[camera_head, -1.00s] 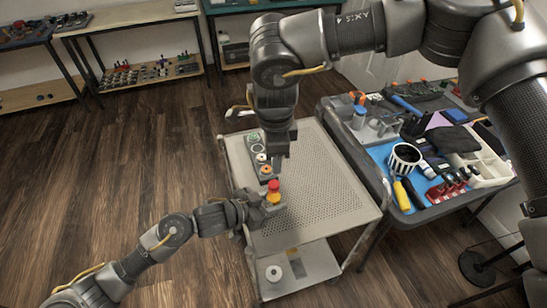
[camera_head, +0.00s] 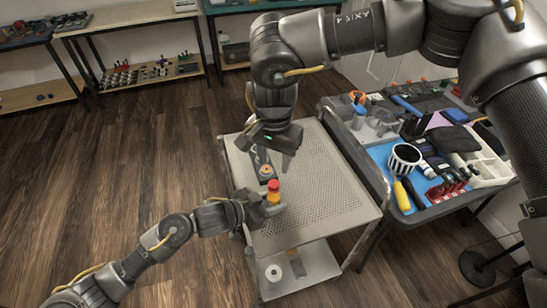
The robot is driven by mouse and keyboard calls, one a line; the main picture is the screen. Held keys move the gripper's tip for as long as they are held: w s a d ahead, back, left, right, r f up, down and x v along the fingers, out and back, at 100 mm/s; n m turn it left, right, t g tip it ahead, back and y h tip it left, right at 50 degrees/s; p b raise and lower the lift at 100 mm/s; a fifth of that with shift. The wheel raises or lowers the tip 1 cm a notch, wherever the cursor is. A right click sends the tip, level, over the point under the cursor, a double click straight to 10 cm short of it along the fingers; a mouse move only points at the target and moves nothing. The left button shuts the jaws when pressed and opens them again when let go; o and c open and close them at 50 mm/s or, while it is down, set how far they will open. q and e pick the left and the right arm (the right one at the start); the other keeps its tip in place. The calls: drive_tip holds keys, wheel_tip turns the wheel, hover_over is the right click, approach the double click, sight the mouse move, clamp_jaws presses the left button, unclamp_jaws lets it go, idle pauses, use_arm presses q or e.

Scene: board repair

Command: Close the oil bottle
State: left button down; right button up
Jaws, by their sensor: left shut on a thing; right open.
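The oil bottle (camera_head: 273,198) is a small yellow-orange body with a red cap (camera_head: 273,186) on top. It stands upright over the perforated top of the cart (camera_head: 320,190). My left gripper (camera_head: 270,206) comes in from the left and is shut on the bottle's lower part, hiding some of it. My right gripper (camera_head: 272,158) points down from above, open and empty, a little above and behind the red cap. How tightly the cap sits cannot be told at this size.
The cart's right half is clear. A crowded tool table (camera_head: 405,218) with a striped cup (camera_head: 404,160) stands at right.

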sight(274, 183)
drive_tip(key=shift+f, duration=4)
drive_tip(key=shift+c, duration=0.2)
